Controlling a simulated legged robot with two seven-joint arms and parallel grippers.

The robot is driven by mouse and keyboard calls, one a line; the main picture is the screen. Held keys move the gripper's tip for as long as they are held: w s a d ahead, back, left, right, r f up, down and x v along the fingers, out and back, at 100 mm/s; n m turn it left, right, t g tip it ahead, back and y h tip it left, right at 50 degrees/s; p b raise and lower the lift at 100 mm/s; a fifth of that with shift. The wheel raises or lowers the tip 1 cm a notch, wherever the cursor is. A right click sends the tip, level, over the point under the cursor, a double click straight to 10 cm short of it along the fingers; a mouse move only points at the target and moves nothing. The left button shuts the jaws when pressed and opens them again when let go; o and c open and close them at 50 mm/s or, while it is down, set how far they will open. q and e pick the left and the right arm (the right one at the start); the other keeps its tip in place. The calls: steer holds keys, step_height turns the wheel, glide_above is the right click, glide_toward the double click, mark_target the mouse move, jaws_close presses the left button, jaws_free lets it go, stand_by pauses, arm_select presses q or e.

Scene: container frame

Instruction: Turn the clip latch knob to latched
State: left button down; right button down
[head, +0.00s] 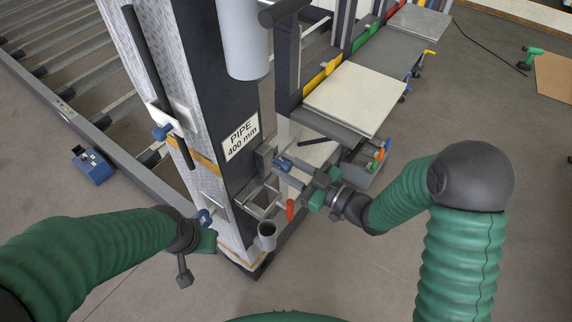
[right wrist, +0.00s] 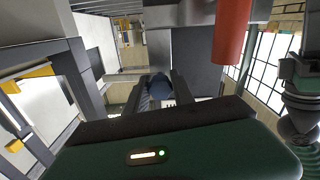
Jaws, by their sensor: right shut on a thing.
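A blue knob (head: 283,163) sits on the dark front face of the post, right of the "PIPE 400 mm" label (head: 241,137). My right gripper (head: 291,166) reaches it from the right and is shut on it. In the right wrist view the dark blue knob (right wrist: 161,88) lies between the two fingers (right wrist: 162,92). The finger contact is partly hidden there, and I cannot read the knob's turn angle. My left gripper (head: 203,238) is low at the left, beside the post's foot and just below another blue knob (head: 203,215); its fingers do not show clearly.
A red handle (head: 290,210) hangs close below my right gripper and shows large in the right wrist view (right wrist: 232,30). A grey cup-like tube end (head: 267,235) and metal brackets stand below. A light panel (head: 356,97) lies at the right.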

steer(key=m+p, duration=0.4)
steer(key=shift+r, duration=0.3)
steer(key=m+p, duration=0.4)
steer(key=shift+d+m, duration=0.1)
steer(key=shift+m, duration=0.3)
steer(key=m+p, duration=0.3)
steer(key=m, duration=0.1)
steer(key=shift+w+m, duration=0.1)
steer(key=shift+m, duration=0.2)
steer(key=shift+f+m+p, duration=0.15)
steer(key=shift+m+p, duration=0.4)
steer(key=shift+m, duration=0.45)
steer(key=shift+f+m+p, duration=0.1)
steer(key=shift+m+p, duration=0.4)
steer(key=shift+m, duration=0.5)
steer(key=c, duration=1.3)
jaws_free()
steer(key=shift+o, duration=1.1)
steer(key=shift+f, duration=0.15)
